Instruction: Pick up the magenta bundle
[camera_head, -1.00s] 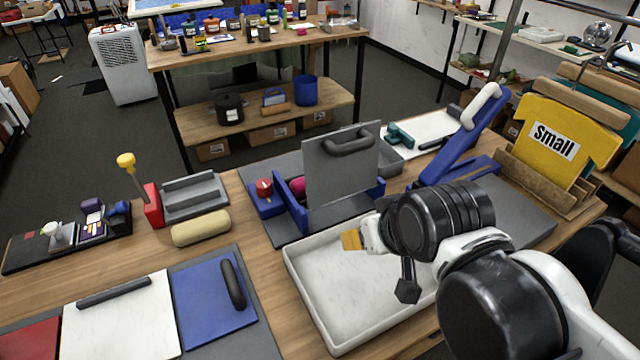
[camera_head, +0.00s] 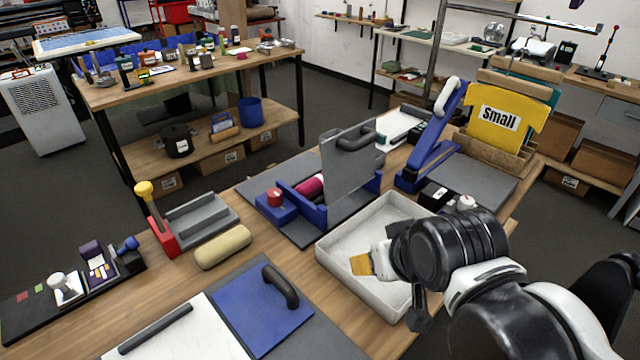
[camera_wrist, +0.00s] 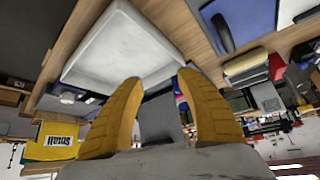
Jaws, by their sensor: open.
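The magenta bundle (camera_head: 311,186) lies in a blue holder (camera_head: 290,207) behind the raised grey plate (camera_head: 338,163) in the head view. The plate and holder hide part of it. I cannot make it out in the wrist view. My gripper (camera_head: 362,264) is above the white tray (camera_head: 333,242), in front and to the right of the holder, apart from the bundle. In the wrist view its two yellow fingers (camera_wrist: 158,100) stand apart with nothing between them.
A red knob (camera_head: 274,197) stands on the holder's left end. A tan roll (camera_head: 223,247) and grey rack (camera_head: 203,222) lie to the left. A blue angled lever stand (camera_head: 435,140) and yellow "Small" shirt (camera_head: 507,120) stand to the right. A blue board (camera_head: 262,312) lies in front.

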